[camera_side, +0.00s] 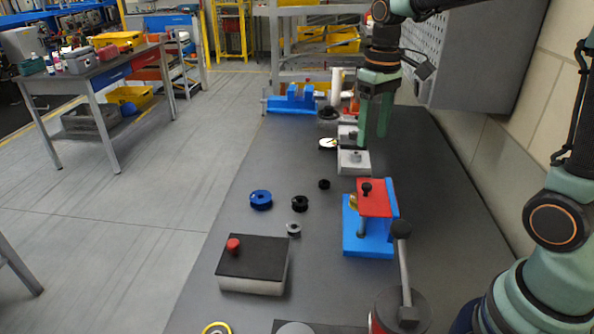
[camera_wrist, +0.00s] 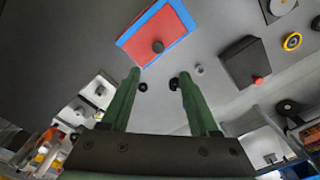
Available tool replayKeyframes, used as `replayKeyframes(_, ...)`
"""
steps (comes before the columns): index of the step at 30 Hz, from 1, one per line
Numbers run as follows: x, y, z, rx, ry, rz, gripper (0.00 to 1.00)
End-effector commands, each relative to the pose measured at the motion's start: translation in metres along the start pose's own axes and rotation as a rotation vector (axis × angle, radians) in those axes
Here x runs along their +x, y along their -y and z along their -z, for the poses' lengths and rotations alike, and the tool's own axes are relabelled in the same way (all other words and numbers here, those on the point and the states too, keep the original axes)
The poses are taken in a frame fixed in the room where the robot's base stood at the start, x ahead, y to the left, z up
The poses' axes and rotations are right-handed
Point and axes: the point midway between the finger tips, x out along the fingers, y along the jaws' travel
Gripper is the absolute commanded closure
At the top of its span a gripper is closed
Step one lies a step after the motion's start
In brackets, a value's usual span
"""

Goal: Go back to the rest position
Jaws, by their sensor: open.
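My gripper (camera_side: 375,118) hangs over the far part of the dark bench (camera_side: 240,215), with its two green fingers pointing down. In the wrist view, my gripper (camera_wrist: 155,78) shows its fingers spread apart with nothing held between them. A light grey block with a knob (camera_side: 354,161) is below and slightly left of the fingers in the side view. I cannot tell the exact height of the fingertips above it.
A blue fixture with a red top (camera_side: 375,198) stands nearer on the bench. A black-topped box with a red button (camera_side: 252,262), a blue spool (camera_side: 260,199) and a black spool (camera_side: 300,203) lie to its left. A grey panel (camera_side: 485,60) and wall border the right.

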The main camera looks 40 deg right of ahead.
Motion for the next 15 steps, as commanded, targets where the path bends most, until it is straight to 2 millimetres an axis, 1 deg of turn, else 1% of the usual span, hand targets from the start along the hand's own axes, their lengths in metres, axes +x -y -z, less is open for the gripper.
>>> replayKeyframes(5,-0.012,0.01,-0.015,-0.002,-0.076,-0.008,0.38)
replayKeyframes(9,-0.022,0.022,-0.036,-0.002,-0.184,-0.014,0.38)
replayKeyframes(15,-0.024,0.036,-0.065,-0.001,-0.335,-0.013,0.38)
